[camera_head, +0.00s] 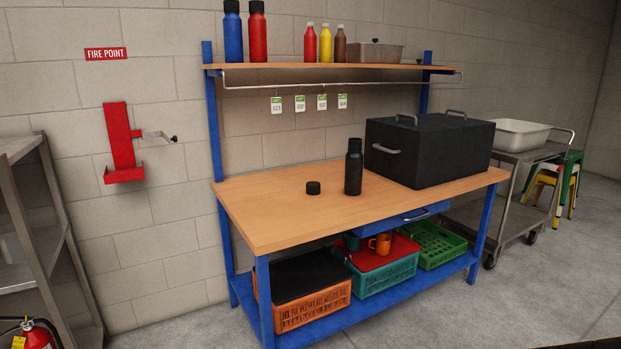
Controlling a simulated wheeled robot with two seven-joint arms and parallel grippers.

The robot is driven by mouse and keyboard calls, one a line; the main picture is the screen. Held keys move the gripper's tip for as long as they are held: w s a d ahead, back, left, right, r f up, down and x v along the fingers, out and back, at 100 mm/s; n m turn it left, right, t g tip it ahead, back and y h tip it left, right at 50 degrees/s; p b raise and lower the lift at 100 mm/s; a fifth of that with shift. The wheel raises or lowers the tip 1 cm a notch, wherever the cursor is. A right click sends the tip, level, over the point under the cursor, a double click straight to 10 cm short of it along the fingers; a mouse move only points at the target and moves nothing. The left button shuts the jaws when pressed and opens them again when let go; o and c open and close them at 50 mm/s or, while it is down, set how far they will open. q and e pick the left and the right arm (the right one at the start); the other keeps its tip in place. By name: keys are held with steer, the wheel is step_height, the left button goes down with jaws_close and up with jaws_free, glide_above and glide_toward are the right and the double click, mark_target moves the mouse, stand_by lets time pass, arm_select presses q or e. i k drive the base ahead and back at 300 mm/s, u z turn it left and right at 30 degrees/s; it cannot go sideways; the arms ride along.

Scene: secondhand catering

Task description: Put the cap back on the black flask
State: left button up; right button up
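The black flask (353,173) stands upright on the wooden tabletop of the blue-legged workbench (270,215), just left of a big black box. Its top narrows to a dark neck; I cannot make out the details there. A small black cap (313,188) lies on the tabletop to the left of the flask, apart from it. Neither of my grippers is in view.
The black box (430,150) with handles fills the bench's right part. The bench's left and front are clear. A shelf (290,72) above carries bottles and a metal pan (375,54). Crates (312,307) stand below. A trolley (510,200) stands at right.

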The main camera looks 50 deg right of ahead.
mark_target(354, 158)
steer(key=i, duration=1.15)
steer(key=z, duration=0.75)
steer(key=i, duration=1.75)
steer(key=z, duration=1.25)
